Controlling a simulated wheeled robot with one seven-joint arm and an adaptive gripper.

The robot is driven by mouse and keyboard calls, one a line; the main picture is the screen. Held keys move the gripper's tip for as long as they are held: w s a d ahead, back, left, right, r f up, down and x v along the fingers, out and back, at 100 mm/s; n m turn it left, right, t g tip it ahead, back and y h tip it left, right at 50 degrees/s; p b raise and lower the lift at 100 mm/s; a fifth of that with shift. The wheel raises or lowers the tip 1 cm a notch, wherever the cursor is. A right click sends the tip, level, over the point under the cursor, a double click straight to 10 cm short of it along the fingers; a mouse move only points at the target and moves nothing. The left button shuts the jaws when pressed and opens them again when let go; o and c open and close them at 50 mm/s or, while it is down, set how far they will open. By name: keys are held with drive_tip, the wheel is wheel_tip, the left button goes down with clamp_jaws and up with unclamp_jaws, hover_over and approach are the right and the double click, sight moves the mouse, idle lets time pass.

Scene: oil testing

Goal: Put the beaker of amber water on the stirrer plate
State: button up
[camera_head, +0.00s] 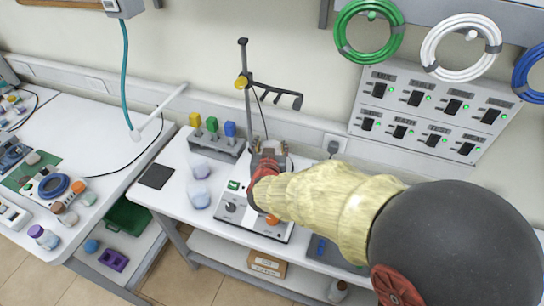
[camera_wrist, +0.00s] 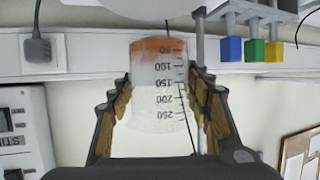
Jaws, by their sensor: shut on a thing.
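My gripper (camera_wrist: 160,100) is shut on the clear graduated beaker, with a finger on each side of it. The beaker (camera_wrist: 158,80) has a shallow band of amber water at its base. The wrist picture is upside down, so the beaker is upright. In the head view my gripper (camera_head: 268,168) is over the back of the stirrer. The stirrer (camera_head: 230,208) is a white box with a knob, a green label and a stand. Its plate is hidden by my gripper and arm. I cannot tell whether the beaker touches it.
The stand's rod (camera_head: 246,85) rises behind my gripper with a side clamp arm. A dark square pad (camera_head: 156,176) lies farther left. A switch panel (camera_head: 432,112) is on the wall.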

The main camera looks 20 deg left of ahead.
drive_tip(key=shift+w+f+b, duration=0.3)
drive_tip(key=shift+w+f, duration=0.6)
drive_tip(key=shift+f, duration=0.15)
drive_tip(key=shift+f+b, duration=0.4)
drive_tip(key=shift+f, duration=1.1)
drive_tip(key=shift+f, duration=0.15)
drive_tip(key=o, duration=1.4)
drive_tip(key=shift+r, duration=0.2)
drive_tip(key=p+v, duration=0.2)
drive_tip(key=v, duration=1)
drive_tip(key=shift+f+p, duration=0.15)
drive_tip(key=shift+p, duration=0.25)
